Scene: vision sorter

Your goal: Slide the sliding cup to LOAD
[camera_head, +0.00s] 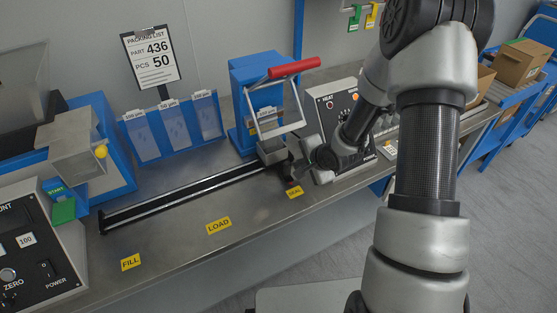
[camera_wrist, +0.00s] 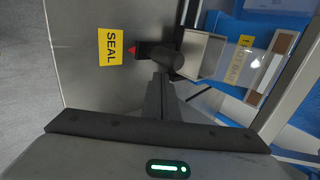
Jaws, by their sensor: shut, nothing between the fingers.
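The sliding cup (camera_head: 271,152) is a grey open box on the dark rail (camera_head: 185,197), at the SEAL end below the blue sealing press. In the wrist view the cup (camera_wrist: 204,54) has a dark round knob (camera_wrist: 167,62) on its front and a red pointer towards the yellow SEAL label (camera_wrist: 110,47). My gripper (camera_wrist: 160,82) is shut and empty, its fingertips right at the knob; I cannot tell whether they touch it. In the head view my gripper (camera_head: 297,164) is beside the cup. The yellow LOAD label (camera_head: 218,225) lies left of SEAL along the bench front.
The rail runs clear leftward from the cup, past LOAD towards the FILL label (camera_head: 130,262). The press (camera_head: 258,78) with its red handle (camera_head: 294,68) stands over the cup. Blue pouch racks (camera_head: 172,125) stand behind the rail; a heat control box (camera_head: 338,108) is right.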

